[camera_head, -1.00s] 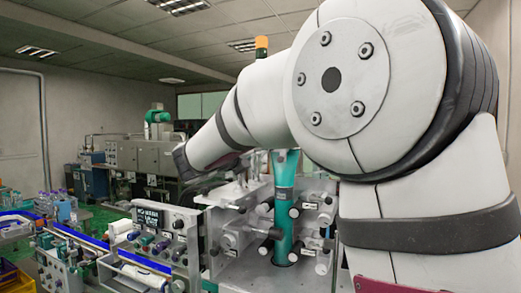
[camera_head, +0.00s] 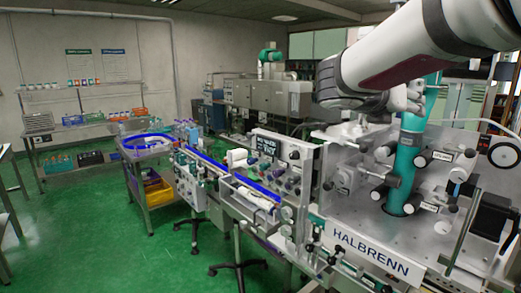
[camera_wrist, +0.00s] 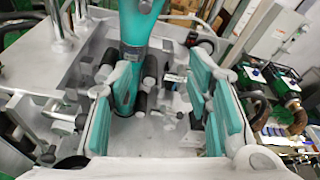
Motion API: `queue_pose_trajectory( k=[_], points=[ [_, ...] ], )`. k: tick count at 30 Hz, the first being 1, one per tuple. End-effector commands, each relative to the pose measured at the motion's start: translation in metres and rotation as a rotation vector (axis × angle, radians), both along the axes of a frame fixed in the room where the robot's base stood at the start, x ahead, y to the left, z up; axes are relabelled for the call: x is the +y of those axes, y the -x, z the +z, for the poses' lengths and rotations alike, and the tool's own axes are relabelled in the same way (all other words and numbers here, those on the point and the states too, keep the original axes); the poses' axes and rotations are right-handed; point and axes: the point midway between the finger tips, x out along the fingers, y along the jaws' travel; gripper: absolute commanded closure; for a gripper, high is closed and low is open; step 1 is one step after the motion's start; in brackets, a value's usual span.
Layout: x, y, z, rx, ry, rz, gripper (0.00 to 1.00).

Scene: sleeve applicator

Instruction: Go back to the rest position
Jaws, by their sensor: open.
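My gripper (camera_wrist: 155,110) is open in the wrist view, with its teal pads apart at left and right and nothing held between them. In the head view my arm reaches in from the upper right, and the gripper end (camera_head: 385,102) is above the sleeve applicator (camera_head: 370,240), marked HALBRENN. A teal column (camera_head: 405,170) stands upright on the applicator's sloped plate, close to the gripper and partly hidden by the arm. The column (camera_wrist: 132,45) also shows in the wrist view, beyond the pads. I cannot tell whether the gripper touches it.
Rollers and knobs crowd the applicator plate. A conveyor with blue rails (camera_head: 215,168) runs left from it to a round blue-rimmed table (camera_head: 147,143) with bottles. Shelves with bins (camera_head: 90,125) stand along the back left wall. The green floor (camera_head: 110,235) is open at front left.

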Motion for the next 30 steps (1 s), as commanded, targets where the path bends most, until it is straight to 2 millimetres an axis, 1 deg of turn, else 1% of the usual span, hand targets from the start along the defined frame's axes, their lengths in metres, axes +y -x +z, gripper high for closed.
queue_pose_trajectory(
  k=[1,3,5,6,7,9,11,12,14,15,18,22,24,26,30],
  points=[
    [-0.005,0.018,-0.017,-0.081,-0.145,-0.054,0.54],
    [-0.006,0.047,-0.043,-0.205,-0.367,-0.152,0.54],
    [-0.003,0.071,-0.067,-0.312,-0.554,-0.247,0.54],
    [0.001,0.087,-0.082,-0.384,-0.676,-0.318,0.54],
    [0.005,0.098,-0.093,-0.438,-0.766,-0.374,0.54],
    [0.018,0.123,-0.119,-0.562,-0.968,-0.514,0.54],
    [0.032,0.143,-0.14,-0.668,-1.135,-0.648,0.54],
    [0.042,0.156,-0.154,-0.737,-1.242,-0.742,0.54],
    [0.059,0.173,-0.173,-0.837,-1.393,-0.895,0.54],
    [0.071,0.183,-0.184,-0.896,-1.484,-0.997,0.54],
    [0.098,0.202,-0.206,-1.024,-1.672,-1.244,0.54],
    [0.125,0.217,-0.224,-1.128,-1.822,-1.499,0.54],
    [0.133,0.222,-0.228,-1.158,-1.864,-1.587,0.54],
    [0.137,0.224,-0.23,-1.172,-1.883,-1.633,0.54],
    [0.14,0.225,-0.231,-1.181,-1.892,-1.663,0.54]
  ],
)
